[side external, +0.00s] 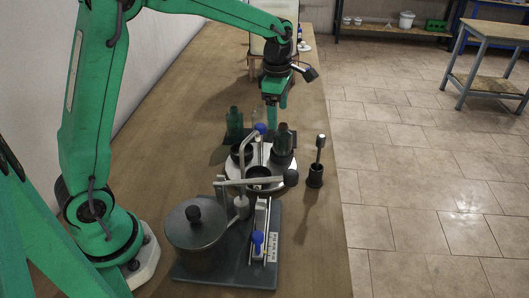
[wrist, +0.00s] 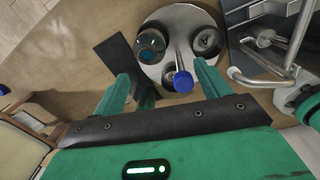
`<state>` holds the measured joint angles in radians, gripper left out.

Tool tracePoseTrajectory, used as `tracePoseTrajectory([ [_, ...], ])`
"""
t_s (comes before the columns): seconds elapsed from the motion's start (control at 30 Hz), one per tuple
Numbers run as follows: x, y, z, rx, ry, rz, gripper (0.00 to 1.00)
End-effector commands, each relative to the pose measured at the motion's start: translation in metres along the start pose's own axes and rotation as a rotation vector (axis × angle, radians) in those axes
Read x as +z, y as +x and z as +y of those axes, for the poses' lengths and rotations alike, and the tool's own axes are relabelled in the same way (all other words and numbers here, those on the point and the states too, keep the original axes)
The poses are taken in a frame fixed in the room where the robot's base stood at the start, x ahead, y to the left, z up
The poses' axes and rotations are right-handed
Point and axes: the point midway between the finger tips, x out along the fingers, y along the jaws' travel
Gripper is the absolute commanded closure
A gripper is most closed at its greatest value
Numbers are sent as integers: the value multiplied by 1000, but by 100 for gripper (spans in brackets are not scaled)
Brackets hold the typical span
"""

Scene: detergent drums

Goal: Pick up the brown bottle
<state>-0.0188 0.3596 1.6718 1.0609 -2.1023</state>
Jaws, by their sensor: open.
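No bottle here looks clearly brown. A dark, greenish bottle (side external: 283,138) stands upright at the right far side of the round metal plate (side external: 284,179). In the wrist view a round bluish-dark top (wrist: 152,42), probably this bottle, shows on the plate's upper left. A green bottle (side external: 234,122) stands upright to its left; a dark green shape between my fingers in the wrist view (wrist: 145,95) may be it. My gripper (side external: 273,104) is open and empty, pointing down above and beyond the plate. The open fingers also show in the wrist view (wrist: 162,72).
A blue-topped post (wrist: 183,82) and dark cups (side external: 240,153) crowd the plate. Nearer stand a lidded pot (side external: 196,236) and a device with a long bar. A black upright holder (side external: 315,176) stands right, near the table edge. Bare table lies left of the plate.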

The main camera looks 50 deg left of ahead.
Motion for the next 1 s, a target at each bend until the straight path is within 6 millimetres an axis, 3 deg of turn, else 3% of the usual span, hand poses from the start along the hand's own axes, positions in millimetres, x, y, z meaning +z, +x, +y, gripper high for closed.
tracePoseTrajectory([
  [0.1, 6, 18, 11, -24, -124, 16, 25],
  [0.3, 10, 31, 18, -39, -233, 30, 25],
  [0.53, 10, 33, 19, -40, -245, 31, 25],
  [1.0, 9, 58, 18, -39, -243, 30, 25],
])
